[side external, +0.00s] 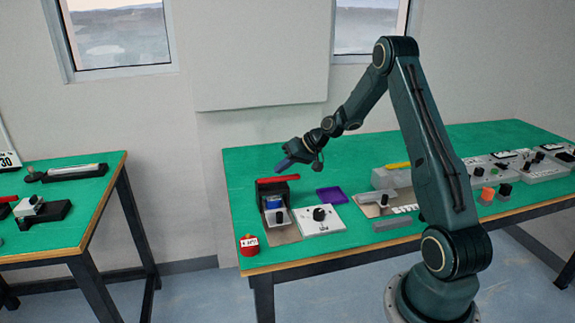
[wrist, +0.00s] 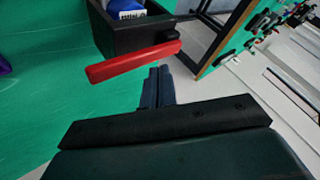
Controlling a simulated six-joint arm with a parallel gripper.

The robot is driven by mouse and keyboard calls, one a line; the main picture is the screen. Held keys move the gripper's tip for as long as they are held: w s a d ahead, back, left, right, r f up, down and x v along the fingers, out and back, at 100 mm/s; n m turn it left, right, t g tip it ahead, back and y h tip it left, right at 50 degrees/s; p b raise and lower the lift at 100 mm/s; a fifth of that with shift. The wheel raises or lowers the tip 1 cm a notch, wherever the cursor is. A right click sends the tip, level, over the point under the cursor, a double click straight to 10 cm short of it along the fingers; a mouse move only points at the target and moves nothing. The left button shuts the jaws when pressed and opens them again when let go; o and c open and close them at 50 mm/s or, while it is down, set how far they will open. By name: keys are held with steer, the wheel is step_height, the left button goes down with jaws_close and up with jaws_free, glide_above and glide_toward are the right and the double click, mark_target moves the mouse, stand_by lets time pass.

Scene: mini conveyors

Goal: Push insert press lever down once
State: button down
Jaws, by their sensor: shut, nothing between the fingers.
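The insert press is a black box-like device (side external: 274,196) near the left end of the green table, with a blue part (side external: 272,203) inside it. Its red lever (side external: 278,179) lies roughly level across the top. In the wrist view the red lever (wrist: 134,61) sticks out from the black press body (wrist: 118,36). My gripper (side external: 281,165) is above and slightly right of the lever in the side view. It is shut and empty. In the wrist view its fingertips (wrist: 158,72) appear close to the lever; I cannot tell whether they touch it.
A white box with a black knob (side external: 320,219) and a purple tray (side external: 330,194) stand right of the press. A red button (side external: 249,245) is at the front left corner. Grey machines (side external: 391,178) stand further right. A second green table (side external: 85,196) is at left.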

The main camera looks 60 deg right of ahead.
mark_target(282, 178)
steer(key=shift+s+f, duration=0.1)
steer(key=shift+f, duration=1.25)
stand_by(1.7)
steer(key=shift+r, duration=1.35)
steer(key=shift+r, duration=0.15)
steer(key=shift+r, duration=2.35)
steer(key=shift+r, duration=0.1)
